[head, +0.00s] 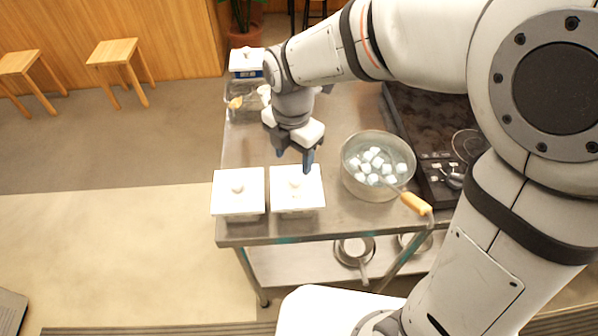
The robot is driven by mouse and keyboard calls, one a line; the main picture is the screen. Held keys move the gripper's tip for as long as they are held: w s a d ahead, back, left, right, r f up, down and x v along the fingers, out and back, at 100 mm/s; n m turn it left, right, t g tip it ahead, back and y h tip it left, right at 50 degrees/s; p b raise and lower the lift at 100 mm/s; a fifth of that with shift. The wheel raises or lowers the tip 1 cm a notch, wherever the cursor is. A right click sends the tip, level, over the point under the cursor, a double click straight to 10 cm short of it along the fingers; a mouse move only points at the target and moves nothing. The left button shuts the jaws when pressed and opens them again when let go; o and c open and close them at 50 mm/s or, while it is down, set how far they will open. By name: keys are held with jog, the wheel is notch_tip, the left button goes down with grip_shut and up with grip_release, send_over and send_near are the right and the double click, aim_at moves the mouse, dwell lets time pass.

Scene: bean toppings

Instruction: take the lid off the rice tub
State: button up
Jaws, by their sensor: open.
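Two tubs with square white lids stand side by side at the near edge of the metal table. The left lid (239,199) and the right lid (286,199) each have a round pale knob on top. I cannot tell from this view which tub holds rice, as both lids hide the contents. My gripper (295,164) is open and points down above the far part of the right lid, close to its knob. I cannot tell whether a finger touches the lid. Nothing shows between the fingers.
A metal pot (352,189) with white cubes in liquid stands right of the tubs, with an orange-handled tool (415,203) over its rim. The steel table (243,145) is bare at left.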

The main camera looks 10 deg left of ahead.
aim_at(296, 177)
jog(key=f, duration=0.4)
jog(key=f+p, duration=0.1)
jog(key=f, duration=0.1)
jog(key=shift+d+f, duration=0.25)
jog(key=shift+f, duration=0.05)
jog(key=c, duration=1.1)
